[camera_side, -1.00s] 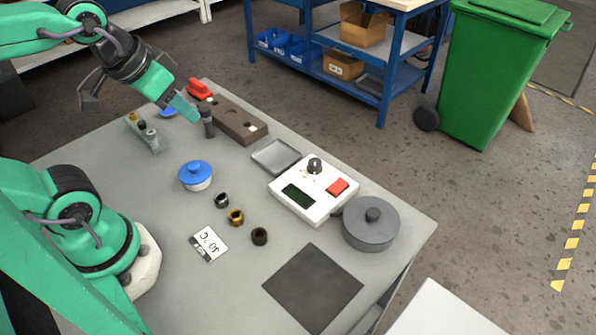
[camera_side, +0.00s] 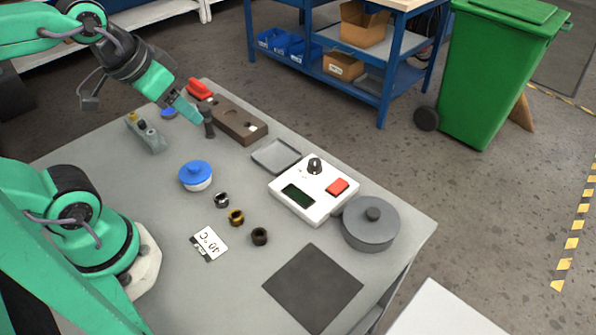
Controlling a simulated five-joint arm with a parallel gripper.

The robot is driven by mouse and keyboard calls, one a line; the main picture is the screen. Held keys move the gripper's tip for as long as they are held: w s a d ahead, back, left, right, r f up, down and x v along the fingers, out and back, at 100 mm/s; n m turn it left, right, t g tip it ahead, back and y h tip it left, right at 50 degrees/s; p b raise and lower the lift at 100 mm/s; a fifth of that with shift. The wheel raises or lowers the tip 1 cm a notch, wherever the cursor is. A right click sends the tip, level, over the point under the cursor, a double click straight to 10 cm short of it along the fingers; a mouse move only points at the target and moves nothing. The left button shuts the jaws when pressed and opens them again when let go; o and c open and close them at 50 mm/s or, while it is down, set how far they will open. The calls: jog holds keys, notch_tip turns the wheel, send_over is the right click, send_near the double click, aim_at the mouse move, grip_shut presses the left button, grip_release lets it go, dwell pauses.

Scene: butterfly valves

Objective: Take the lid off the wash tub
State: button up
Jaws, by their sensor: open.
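Two lidded round vessels stand on the grey table. A small white tub (camera_side: 198,187) with a blue knobbed lid (camera_side: 195,169) is left of the middle. A larger grey pot (camera_side: 369,239) with a grey knobbed lid (camera_side: 384,217) is at the right. Both lids are seated; which vessel is the wash tub I cannot tell. My gripper (camera_side: 191,112) is open at the back left of the table, pointing down and right. It is above and behind the blue-lidded tub, beside a dark upright cylinder (camera_side: 208,124). Its far finger is hard to make out.
A brown block (camera_side: 238,122) and a red object (camera_side: 199,88) lie near my gripper. A shallow grey tray (camera_side: 275,155) and a white control box (camera_side: 312,193) stand between the vessels. Small rings (camera_side: 236,217) and a label card (camera_side: 209,243) lie in front. The dark mat (camera_side: 312,288) is bare.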

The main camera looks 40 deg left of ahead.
jog(key=w+d+r+g, duration=0.1)
jog(key=w+d+r, duration=0.1)
jog(key=w+d, duration=0.4)
jog(key=n+g, duration=0.3)
jog(key=g, duration=0.2)
send_over(373, 213)
jog(key=f, duration=1.4)
jog(key=shift+w+a, duration=0.15)
jog(key=shift+a, duration=0.05)
jog(key=shift+d+f, duration=0.25)
jog(key=shift+d, duration=0.1)
jog(key=shift+f, duration=1.3)
jog(key=shift+s+a+f, duration=0.1)
jog(key=shift+f, duration=1.2)
jog(key=shift+s+f, duration=0.1)
jog(key=shift+f, duration=1.2)
